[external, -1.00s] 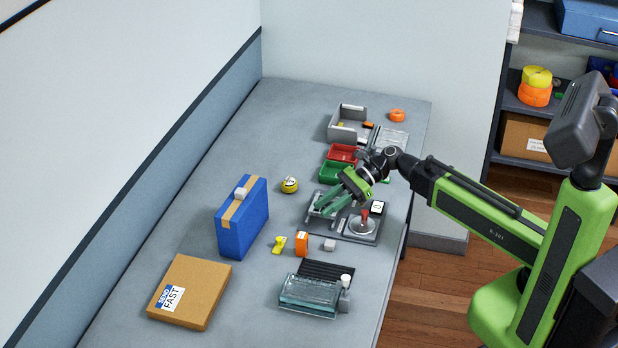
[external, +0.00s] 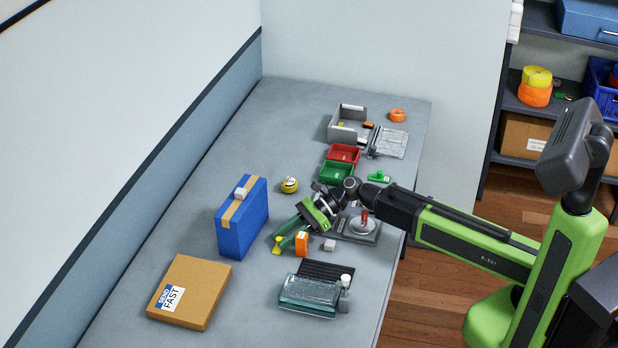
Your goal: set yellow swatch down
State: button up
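A small yellow piece (external: 277,246), perhaps the yellow swatch, lies on the table between the blue case and the orange block. It is partly covered by my gripper, so its outline is unclear. My gripper (external: 280,238) has its green fingers spread apart and angled down to the left, with the tips at or just above the yellow piece. I see nothing held between the fingers. I cannot tell whether they touch the piece.
An orange block (external: 302,244) stands close to the right of the fingers. A blue case (external: 242,222) stands to the left. A grey fixture with a red knob (external: 363,224) sits to the right. A glassy block (external: 308,296) and a cardboard box (external: 190,291) are nearer.

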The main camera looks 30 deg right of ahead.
jog(key=shift+a, duration=0.1)
grip_shut()
dwell(0.3)
